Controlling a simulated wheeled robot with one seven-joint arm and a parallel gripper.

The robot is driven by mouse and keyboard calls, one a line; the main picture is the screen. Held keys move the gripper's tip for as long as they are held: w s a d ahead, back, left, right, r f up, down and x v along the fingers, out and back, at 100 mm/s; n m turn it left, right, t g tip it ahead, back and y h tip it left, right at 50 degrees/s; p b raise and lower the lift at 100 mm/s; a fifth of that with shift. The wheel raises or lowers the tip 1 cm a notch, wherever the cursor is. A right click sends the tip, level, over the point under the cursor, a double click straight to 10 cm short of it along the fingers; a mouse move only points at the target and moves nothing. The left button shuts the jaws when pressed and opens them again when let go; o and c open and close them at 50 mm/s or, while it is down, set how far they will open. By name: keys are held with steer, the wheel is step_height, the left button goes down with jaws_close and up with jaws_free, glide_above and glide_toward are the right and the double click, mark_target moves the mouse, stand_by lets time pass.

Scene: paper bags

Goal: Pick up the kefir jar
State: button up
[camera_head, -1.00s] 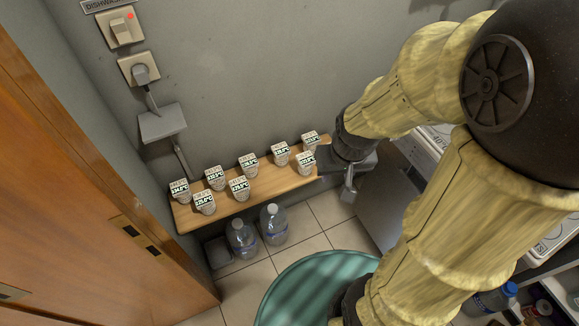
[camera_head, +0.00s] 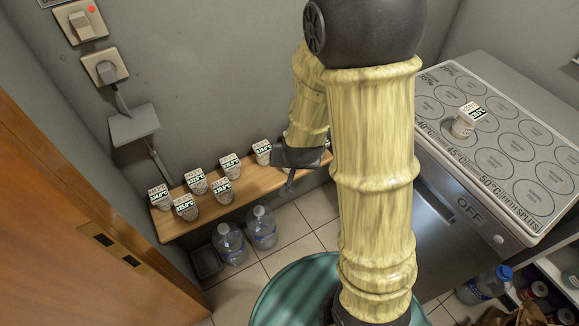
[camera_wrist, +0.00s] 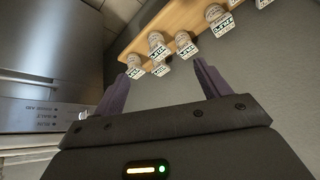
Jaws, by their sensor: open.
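Several small white jars with printed temperature labels stand in two rows on a wooden shelf (camera_head: 240,199); which one is the kefir jar, I cannot tell. The rightmost visible jar (camera_head: 262,152) is just left of my gripper (camera_head: 290,182), which is over the right end of the shelf and may hide other jars. In the wrist view my gripper (camera_wrist: 164,78) is open, its two dark fingers apart with nothing between them. Beyond the fingertips are a near jar (camera_wrist: 160,66), another jar (camera_wrist: 185,45) and the shelf (camera_wrist: 146,36). One more jar (camera_head: 467,119) stands on a plate marked with circles.
The circle-marked plate (camera_head: 430,85) tops a grey appliance at right. Two water bottles (camera_head: 262,228) stand on the floor below the shelf. A green round object (camera_head: 275,290) is in front. A wooden door (camera_head: 60,200) is at left, with sockets and a grey wall box above the shelf.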

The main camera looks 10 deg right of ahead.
steer(key=w+f+m+t+h+b, duration=0.1)
steer(key=w+f+t+h+b, duration=0.15)
steer(key=f, duration=0.55)
steer(key=w+f+m+t+h+b, duration=0.1)
steer(key=w+f+m+t+b, duration=0.15)
steer(key=f, duration=0.55)
steer(key=t+h+b, duration=0.2)
steer(key=b, duration=0.2)
glide_toward(288, 172)
step_height(288, 172, up, 3)
steer(key=s+d, duration=0.2)
steer(key=s, duration=0.1)
steer(key=f+n+t+b, duration=0.1)
steer(key=s+a+f+n+t+b, duration=0.1)
steer(key=t, duration=0.1)
steer(key=s+a+f+n+t+b, duration=0.1)
steer(key=shift+s+f+t+y, duration=0.25)
steer(key=shift+f+t, duration=0.05)
steer(key=shift+d, duration=0.1)
steer(key=b+x, duration=0.2)
steer(key=x, duration=1)
steer(key=shift+w, duration=0.1)
steer(key=shift+w, duration=0.1)
